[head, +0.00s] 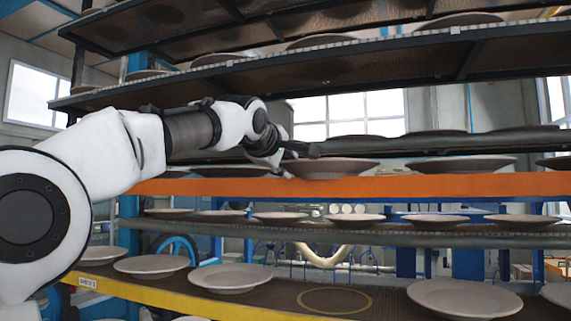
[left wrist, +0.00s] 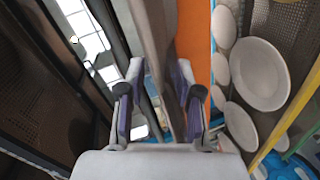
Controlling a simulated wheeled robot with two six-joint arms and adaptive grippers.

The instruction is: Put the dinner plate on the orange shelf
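A grey dinner plate (head: 333,168) lies level at the orange shelf (head: 350,188), right at my left gripper (head: 292,158). It appears to rest on the shelf, but contact underneath is hard to see. In the left wrist view, the plate (left wrist: 158,40) shows nearly edge-on between the fingers of my left gripper (left wrist: 160,100). The fingers are apart, with a gap between the plate and the left-hand finger. The orange shelf (left wrist: 194,45) runs beside the plate there. My right gripper is not in view.
Another plate (head: 461,165) sits to the right on the orange shelf. A dark shelf edge (head: 420,143) runs close above. Several plates stand on the grey shelf below. The yellow-edged shelf (head: 200,304) holds plates and an empty ring mark (head: 335,289).

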